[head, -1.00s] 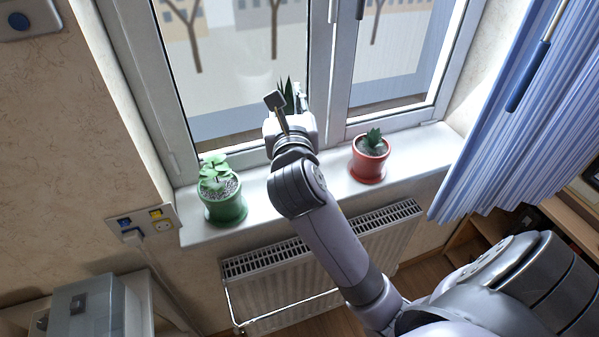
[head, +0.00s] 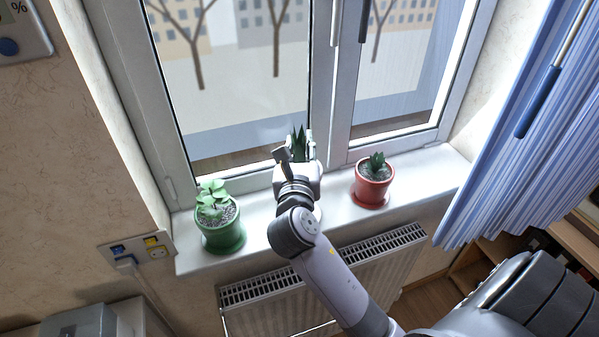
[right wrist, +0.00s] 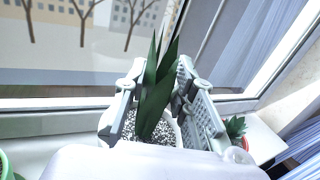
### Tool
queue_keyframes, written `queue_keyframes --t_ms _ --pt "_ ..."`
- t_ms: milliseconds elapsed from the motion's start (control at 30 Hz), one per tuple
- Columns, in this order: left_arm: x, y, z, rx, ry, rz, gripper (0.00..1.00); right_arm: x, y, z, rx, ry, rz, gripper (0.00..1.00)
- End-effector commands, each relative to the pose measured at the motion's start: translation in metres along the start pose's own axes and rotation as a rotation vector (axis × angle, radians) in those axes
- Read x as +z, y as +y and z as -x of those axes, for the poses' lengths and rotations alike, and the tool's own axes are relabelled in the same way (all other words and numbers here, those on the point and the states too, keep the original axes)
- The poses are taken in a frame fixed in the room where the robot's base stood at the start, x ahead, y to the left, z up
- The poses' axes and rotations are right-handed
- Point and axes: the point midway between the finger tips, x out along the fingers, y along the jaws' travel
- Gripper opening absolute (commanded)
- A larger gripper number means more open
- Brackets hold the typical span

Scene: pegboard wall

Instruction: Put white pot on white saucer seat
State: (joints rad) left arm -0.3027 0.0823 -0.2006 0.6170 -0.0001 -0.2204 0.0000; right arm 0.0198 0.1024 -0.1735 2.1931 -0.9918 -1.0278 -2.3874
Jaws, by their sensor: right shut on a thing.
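My right gripper (head: 296,152) is shut on the white pot, over the windowsill between the green and red pots. In the right wrist view the fingers (right wrist: 155,105) sit on both sides of the pot (right wrist: 152,130), which holds speckled gravel and tall pointed dark green leaves. The pot looks upright. In the head view my gripper hides its body and only the leaves show. A small white rounded edge (head: 317,213) shows beside my wrist on the sill; it may be the white saucer, mostly hidden by my arm. My left gripper is not in view.
A green pot (head: 222,235) on a green saucer stands left on the sill (head: 340,205), a red pot (head: 372,187) on a red saucer right. The window (head: 240,90) is close behind. A radiator (head: 375,265) is below, a blue curtain (head: 530,130) at the right.

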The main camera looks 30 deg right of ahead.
Motion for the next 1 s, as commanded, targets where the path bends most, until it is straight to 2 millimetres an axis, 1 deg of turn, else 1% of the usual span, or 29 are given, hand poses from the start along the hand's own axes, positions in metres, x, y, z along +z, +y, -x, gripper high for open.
queue_keyframes --t_ms 33,100,267,433,533,600,867,967,1000 --pt "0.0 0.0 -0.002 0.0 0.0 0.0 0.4 -0.008 0.0 0.0 0.0 -0.003 0.001 0.0" --pt "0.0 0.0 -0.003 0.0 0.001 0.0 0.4 -0.015 0.001 0.0 0.0 -0.004 0.0 0.0" --pt "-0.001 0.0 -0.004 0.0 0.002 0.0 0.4 -0.025 0.001 0.0 -0.001 -0.005 -0.001 0.0" --pt "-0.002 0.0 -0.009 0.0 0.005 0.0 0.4 -0.051 0.003 0.0 0.0 -0.002 0.002 0.0" --pt "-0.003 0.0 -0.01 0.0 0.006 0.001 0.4 -0.061 0.004 0.0 0.0 -0.004 0.0 0.0" --pt "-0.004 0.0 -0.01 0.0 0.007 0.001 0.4 -0.064 0.004 0.0 0.0 -0.005 -0.001 0.0" --pt "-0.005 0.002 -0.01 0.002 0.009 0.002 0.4 -0.064 0.004 0.0 0.0 -0.006 -0.002 0.0" --pt "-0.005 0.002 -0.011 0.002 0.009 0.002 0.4 -0.066 0.004 0.0 0.001 -0.005 -0.001 0.0" --pt "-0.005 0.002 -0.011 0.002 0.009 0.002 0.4 -0.068 0.005 0.0 0.001 -0.001 0.0 0.26"
